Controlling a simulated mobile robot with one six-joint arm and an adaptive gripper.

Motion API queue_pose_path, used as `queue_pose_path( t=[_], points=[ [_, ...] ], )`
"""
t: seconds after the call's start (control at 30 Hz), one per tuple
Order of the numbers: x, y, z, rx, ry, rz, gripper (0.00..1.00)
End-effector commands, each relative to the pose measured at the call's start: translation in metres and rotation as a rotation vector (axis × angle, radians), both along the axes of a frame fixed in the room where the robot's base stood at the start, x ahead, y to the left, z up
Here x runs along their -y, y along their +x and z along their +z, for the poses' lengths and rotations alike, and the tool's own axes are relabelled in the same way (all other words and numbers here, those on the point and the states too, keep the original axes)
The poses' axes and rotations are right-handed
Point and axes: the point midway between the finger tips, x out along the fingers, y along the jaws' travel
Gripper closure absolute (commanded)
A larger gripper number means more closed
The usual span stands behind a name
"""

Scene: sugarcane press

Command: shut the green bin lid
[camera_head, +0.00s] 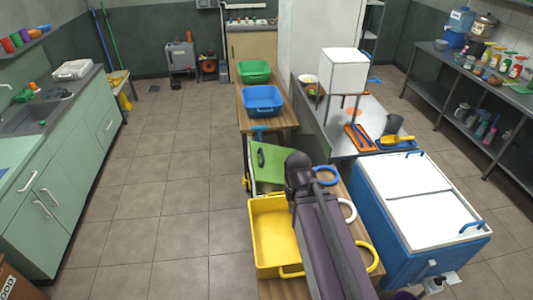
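A flat green panel (274,161), which looks like the green bin lid, lies among the benches in the middle of the head view. It has a dark oval piece near its left side and a pale edge below. My arm covers its right part, so I cannot tell whether it is open or shut. My purple-grey arm runs up from the bottom centre, its dark joint beside the panel's right side. I see no gripper fingers. A green tub (254,67) without a visible lid stands on the wooden bench farther back.
A yellow tub (262,262) sits left of my arm. A blue tub (263,99) stands on the wooden bench (273,126). A white-topped blue chest (386,226) and a metal table (378,105) are at right. The tiled floor at left is clear.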

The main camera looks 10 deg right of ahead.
Motion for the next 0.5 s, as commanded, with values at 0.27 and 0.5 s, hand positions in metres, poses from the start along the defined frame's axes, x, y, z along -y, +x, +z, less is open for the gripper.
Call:
queue_pose_path(
  t=[0.27, 0.5],
  points=[
    [-0.003, 0.042, -0.023, 0.048, 0.043, 0.0, 1.0],
    [-0.01, 0.127, -0.063, 0.156, 0.137, -0.004, 1.0]
  ],
)
